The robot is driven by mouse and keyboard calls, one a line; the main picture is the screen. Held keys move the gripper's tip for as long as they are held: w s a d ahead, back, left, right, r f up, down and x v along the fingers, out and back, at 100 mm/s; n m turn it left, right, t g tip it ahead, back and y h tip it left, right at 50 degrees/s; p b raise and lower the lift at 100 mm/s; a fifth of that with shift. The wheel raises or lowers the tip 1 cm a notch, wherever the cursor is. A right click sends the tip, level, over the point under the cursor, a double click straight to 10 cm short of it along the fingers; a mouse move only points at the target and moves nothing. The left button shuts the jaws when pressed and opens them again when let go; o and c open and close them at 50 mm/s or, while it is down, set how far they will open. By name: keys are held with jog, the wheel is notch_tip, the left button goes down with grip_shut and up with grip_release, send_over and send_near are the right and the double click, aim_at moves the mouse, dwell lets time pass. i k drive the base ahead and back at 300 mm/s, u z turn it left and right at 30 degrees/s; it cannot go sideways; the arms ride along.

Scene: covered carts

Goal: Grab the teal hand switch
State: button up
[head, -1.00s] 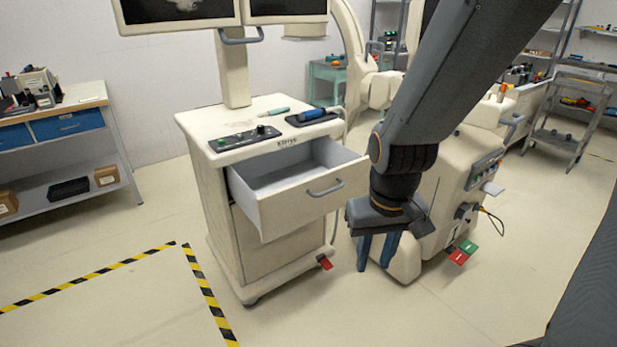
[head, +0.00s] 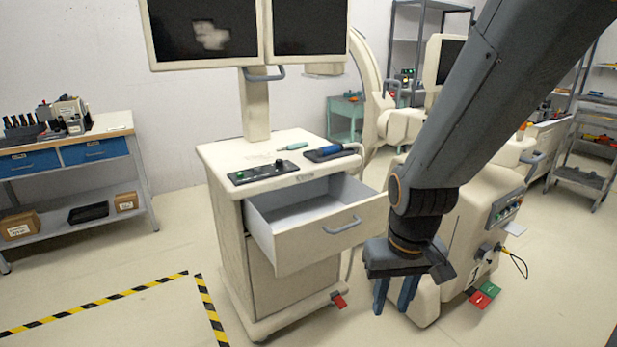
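The teal hand switch (head: 292,146) is a small, slim piece lying on the top of the cream cart (head: 222,157), towards the back middle. My gripper (head: 395,295) hangs pointing down to the right of the cart's open drawer (head: 318,242), lower than the cart top and well apart from the switch. Its two blue fingers are spread with a gap between them, and nothing shows in it.
A blue-handled device (head: 330,151) lies on a dark pad right of the switch. A control panel (head: 263,172) sits at the front of the top. Twin monitors (head: 205,33) stand above on a post. A cream machine (head: 470,215) stands behind my arm.

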aim_at(300, 145)
jog(key=z, duration=0.85)
jog(key=i, duration=2)
jog(key=u, duration=0.9)
